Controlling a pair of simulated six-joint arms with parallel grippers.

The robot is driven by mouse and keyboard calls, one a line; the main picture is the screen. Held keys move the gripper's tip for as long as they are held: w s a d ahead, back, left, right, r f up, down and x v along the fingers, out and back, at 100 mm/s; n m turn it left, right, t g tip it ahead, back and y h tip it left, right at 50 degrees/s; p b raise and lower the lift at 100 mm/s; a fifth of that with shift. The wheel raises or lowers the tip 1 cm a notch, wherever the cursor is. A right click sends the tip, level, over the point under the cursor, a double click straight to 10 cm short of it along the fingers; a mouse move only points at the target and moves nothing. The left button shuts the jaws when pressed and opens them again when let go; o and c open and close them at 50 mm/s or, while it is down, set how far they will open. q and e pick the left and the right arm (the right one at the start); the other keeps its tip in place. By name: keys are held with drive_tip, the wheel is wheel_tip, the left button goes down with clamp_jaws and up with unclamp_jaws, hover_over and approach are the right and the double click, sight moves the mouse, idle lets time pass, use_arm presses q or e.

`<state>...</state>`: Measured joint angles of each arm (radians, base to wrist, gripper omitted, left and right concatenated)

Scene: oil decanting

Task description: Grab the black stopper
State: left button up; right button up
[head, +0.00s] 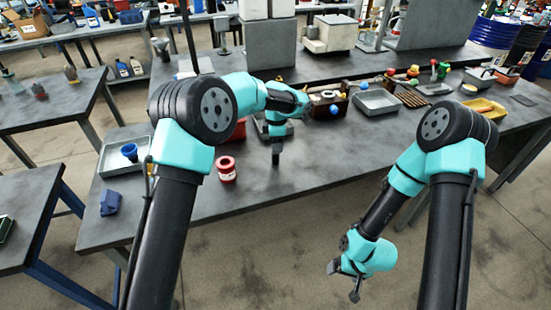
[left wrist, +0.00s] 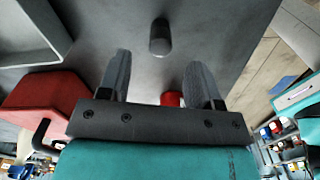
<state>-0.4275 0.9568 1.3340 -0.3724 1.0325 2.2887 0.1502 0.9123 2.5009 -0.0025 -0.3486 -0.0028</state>
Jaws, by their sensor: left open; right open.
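The black stopper (left wrist: 159,38) shows in the left wrist view as a short dark cylinder on the grey table, just beyond and between my left fingertips. My left gripper (left wrist: 158,72) is open and empty, with one finger on each side of the line to the stopper; there is a gap between them and it. In the head view my left gripper (head: 275,147) is low over the middle of the table, and the stopper cannot be told apart from the dark fingers there. My right gripper (head: 344,281) is open and empty, over the floor in front of the table.
A grey tray (head: 376,102) is to the right. The table's front middle (head: 310,172) is clear.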

use_arm(q)
drive_tip(key=shift+f, duration=0.3)
drive_tip(key=shift+s+a+f, duration=0.1)
drive_tip(key=shift+f, duration=1.2)
drive_tip(key=shift+a+f, duration=0.1)
drive_tip(key=shift+f, duration=1.2)
drive_tip(key=c, duration=1)
drive_tip(key=shift+r, duration=0.1)
drive_tip(key=shift+r, duration=1.3)
drive_tip(key=s, duration=0.5)
drive_tip(key=s+r, duration=0.1)
drive_tip(key=s, duration=0.4)
drive_tip(key=s+r, duration=0.1)
drive_tip(key=s, duration=0.5)
drive_tip(key=shift+r, duration=0.15)
